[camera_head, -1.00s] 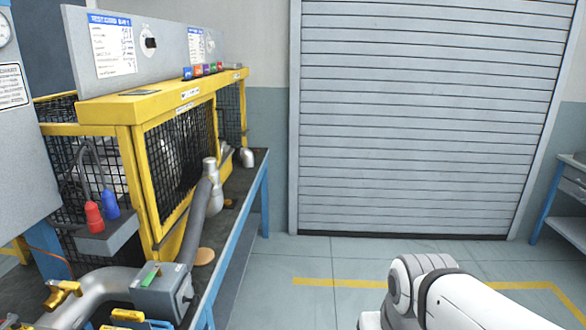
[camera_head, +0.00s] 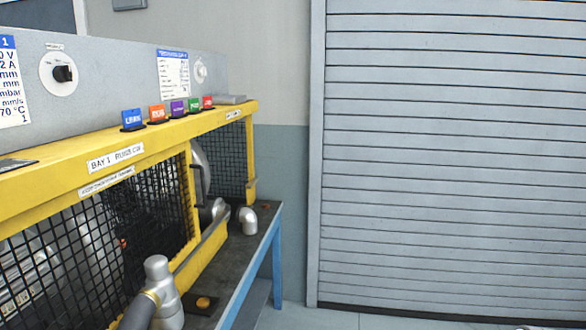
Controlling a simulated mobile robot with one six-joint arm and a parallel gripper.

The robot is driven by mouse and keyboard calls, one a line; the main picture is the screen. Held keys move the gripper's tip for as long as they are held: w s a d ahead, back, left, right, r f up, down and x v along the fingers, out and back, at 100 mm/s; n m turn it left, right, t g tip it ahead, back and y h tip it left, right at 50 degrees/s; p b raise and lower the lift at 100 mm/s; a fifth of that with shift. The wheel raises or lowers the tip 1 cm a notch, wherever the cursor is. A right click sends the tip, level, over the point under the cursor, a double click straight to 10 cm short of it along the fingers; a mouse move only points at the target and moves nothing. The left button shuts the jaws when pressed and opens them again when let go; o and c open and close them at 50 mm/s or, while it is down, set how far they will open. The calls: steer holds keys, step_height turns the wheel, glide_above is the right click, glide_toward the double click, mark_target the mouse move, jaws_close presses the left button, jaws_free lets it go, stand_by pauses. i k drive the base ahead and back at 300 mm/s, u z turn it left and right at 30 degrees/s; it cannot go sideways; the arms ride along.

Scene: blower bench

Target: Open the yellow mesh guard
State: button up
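The yellow mesh guard (camera_head: 184,258) stands along the front of the bench at the left, a yellow frame with dark wire mesh. A dark upright handle (camera_head: 198,186) shows near its right end. To the right of the handle a grey rounded part shows with no mesh in front, and another mesh panel (camera_head: 228,160) stands farther back. I cannot tell whether the guard is latched. Labels on the yellow top rail (camera_head: 116,158) read "BAY 1" and more. My gripper is not in view.
A grey pipe fitting (camera_head: 158,285) with a hose stands in front of the mesh. A pipe elbow (camera_head: 246,220) sits at the far bench end (camera_head: 262,232). Coloured tags (camera_head: 157,113) stand on the top rail.

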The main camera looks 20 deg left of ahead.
mark_target(27, 219)
steer(key=u, duration=0.35)
steer(key=i, duration=1.3)
steer(key=u, duration=1.4)
steer(key=i, duration=0.6)
steer(key=u, duration=0.2)
steer(key=k, duration=0.75)
steer(key=u, duration=0.2)
steer(key=i, duration=0.75)
steer(key=z, duration=0.05)
